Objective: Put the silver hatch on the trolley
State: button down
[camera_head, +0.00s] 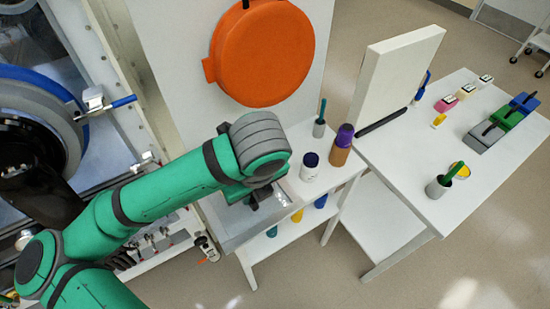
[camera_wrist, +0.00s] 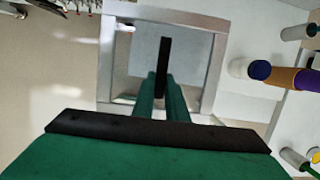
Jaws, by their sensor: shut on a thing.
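The silver hatch (camera_head: 228,229) is a square metal-framed plate with a dark upright handle, mostly hidden under my wrist in the head view. In the wrist view the hatch (camera_wrist: 213,60) fills the middle, with its black bar handle (camera_wrist: 164,55) between my fingers. My gripper (camera_wrist: 161,82) is shut on that handle. The hatch is over the left end of a white two-level stand (camera_head: 345,166), partly past its edge. I cannot tell whether it touches the top. A small white wheeled trolley (camera_head: 540,42) shows at the far top right.
On the stand near the hatch are a white jar with a dark lid (camera_head: 309,168), a brown bottle with a purple cap (camera_head: 341,146) and a grey cup (camera_head: 319,128). A white table (camera_head: 410,172) with several items stands right. An orange round cover (camera_head: 262,55) is behind.

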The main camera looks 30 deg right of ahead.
jog(key=shift+w+a+f, duration=0.15)
jog(key=shift+w+a, duration=0.15)
jog(key=shift+a, duration=0.3)
jog(key=w+d+f, duration=0.1)
jog(key=w+d, duration=0.1)
jog(key=w+d+f, duration=0.1)
jog(key=w+d, duration=0.1)
jog(key=w+d+f, duration=0.2)
jog(key=shift+w, duration=0.3)
jog(key=w+d+f, duration=0.2)
jog(key=f, duration=0.1)
jog(key=w+d+f, duration=0.1)
jog(key=f, duration=0.1)
jog(key=shift+w+f, duration=0.2)
jog(key=shift+w, duration=0.05)
jog(key=x, duration=0.3)
jog(key=shift+s+d+f, duration=0.25)
jog(key=shift+s+f, duration=0.05)
jog(key=shift+a, duration=0.1)
jog(key=c, duration=1.8)
grip_release()
jog(key=shift+w, duration=0.1)
jog(key=shift+o, duration=0.2)
jog(key=shift+a, duration=0.1)
